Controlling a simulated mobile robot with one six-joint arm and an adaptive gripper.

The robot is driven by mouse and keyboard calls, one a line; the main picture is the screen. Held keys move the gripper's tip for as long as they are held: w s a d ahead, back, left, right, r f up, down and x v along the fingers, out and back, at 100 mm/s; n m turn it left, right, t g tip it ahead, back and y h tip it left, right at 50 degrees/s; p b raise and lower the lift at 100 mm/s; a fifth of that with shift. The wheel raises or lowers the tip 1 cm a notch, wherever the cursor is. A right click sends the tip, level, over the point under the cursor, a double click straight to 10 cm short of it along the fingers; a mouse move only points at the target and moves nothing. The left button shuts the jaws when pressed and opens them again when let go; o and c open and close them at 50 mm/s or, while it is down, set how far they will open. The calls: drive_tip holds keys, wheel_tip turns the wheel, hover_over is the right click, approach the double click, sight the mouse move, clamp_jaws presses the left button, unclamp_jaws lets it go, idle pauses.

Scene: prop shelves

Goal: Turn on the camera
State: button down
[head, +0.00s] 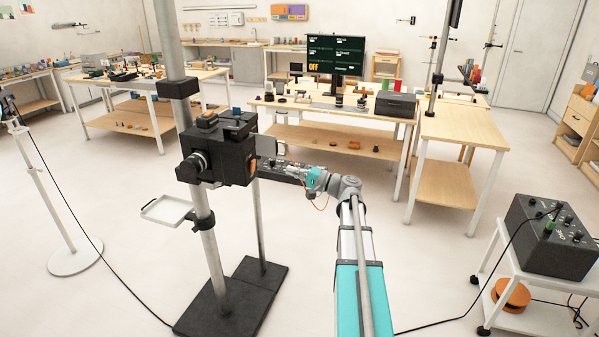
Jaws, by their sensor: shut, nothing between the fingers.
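The camera (225,168) is a bulky black box with a lens on its left side, mounted on a grey column. A grey flap or panel (266,145) juts from its right side, and a patch of orange shows there. My gripper (268,165) reaches in from the right and is shut, with its tip close beside the camera's right side. I cannot tell whether it touches. Any switch on that side is too small or hidden. A monitor (335,55) on the back bench shows "OFF" in orange letters.
A small white tray (168,210) is fixed to the column, above a black floor base (232,306). A white stand (75,255) with a cable is at left. A cart (520,309) carries a black control box (552,235) at right. Wooden benches stand behind; the floor between is partly open.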

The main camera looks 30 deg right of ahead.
sight(252, 158)
drive_tip(key=p+x, duration=0.1)
drive_tip(key=x, duration=0.9)
drive_tip(key=shift+w+a, duration=0.15)
drive_tip(key=shift+w, duration=0.05)
drive_tip(key=shift+a+p, duration=0.1)
drive_tip(key=shift+p, duration=0.2)
drive_tip(key=shift+w+a+r, duration=0.1)
drive_tip(key=shift+a+r, duration=0.05)
drive_tip(key=shift+d, duration=0.25)
drive_tip(key=shift+s+d+p, duration=0.3)
drive_tip(key=shift+s+d, duration=0.1)
drive_tip(key=shift+s, duration=0.2)
drive_tip(key=s+d+r+p, duration=0.1)
drive_tip(key=s+d+r, duration=0.1)
drive_tip(key=s+d, duration=0.5)
drive_tip(key=s, duration=0.2)
drive_tip(key=shift+s+d+p, duration=0.3)
drive_tip(key=shift+s+p, duration=0.1)
